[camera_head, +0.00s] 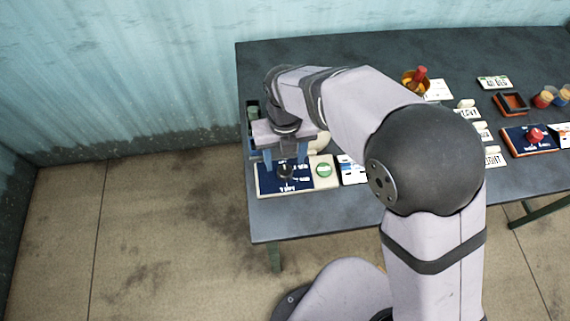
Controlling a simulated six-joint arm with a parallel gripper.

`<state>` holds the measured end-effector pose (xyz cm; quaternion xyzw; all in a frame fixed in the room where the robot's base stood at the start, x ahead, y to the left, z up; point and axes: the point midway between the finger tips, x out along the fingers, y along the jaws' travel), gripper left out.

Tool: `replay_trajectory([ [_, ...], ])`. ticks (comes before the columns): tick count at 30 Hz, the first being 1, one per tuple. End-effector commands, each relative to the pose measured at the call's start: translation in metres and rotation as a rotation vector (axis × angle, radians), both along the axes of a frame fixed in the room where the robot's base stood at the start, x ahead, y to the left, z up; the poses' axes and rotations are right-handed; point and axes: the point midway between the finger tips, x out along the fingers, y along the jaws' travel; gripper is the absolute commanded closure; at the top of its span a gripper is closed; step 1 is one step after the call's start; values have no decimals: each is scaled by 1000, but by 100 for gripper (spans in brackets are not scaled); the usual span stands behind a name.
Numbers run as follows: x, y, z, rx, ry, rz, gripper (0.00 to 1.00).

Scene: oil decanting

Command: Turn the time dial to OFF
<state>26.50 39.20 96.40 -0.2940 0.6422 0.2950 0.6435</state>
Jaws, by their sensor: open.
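The time dial (286,172) is a small dark knob on a blue panel (268,186) with white markings, near the table's front left corner. A green round button (324,170) sits on the pale part of the same unit, to the right of the knob. My gripper (286,164) points down over the dial, with one blue-grey finger on each side of the knob. The fingers are apart. I cannot tell whether they touch the knob. The dial's pointer and its OFF mark are too small to read.
The dark table (340,215) carries several labelled cards, an amber bowl (408,82) with a red-topped item, a dark tray (511,104), a panel with a red knob (535,135) and jars (543,98) at right. A white-and-blue card (351,170) lies close right of the dial unit. The table's front strip is clear.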

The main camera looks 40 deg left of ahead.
Motion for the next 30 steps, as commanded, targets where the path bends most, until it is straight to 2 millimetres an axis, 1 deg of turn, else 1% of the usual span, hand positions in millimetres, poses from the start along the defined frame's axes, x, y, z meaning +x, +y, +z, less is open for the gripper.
replay_trajectory([
  [3, 0, 1, 14, 3, -1, 0, 48],
  [9, 0, 0, 27, 1, -1, 0, 48],
  [23, 0, 0, 28, 0, 0, 0, 48],
  [26, 4, -5, 28, 0, 0, -42, 48],
  [29, 14, -16, 29, 0, 0, -154, 48],
  [30, 19, -24, 30, 0, 0, -220, 48],
])
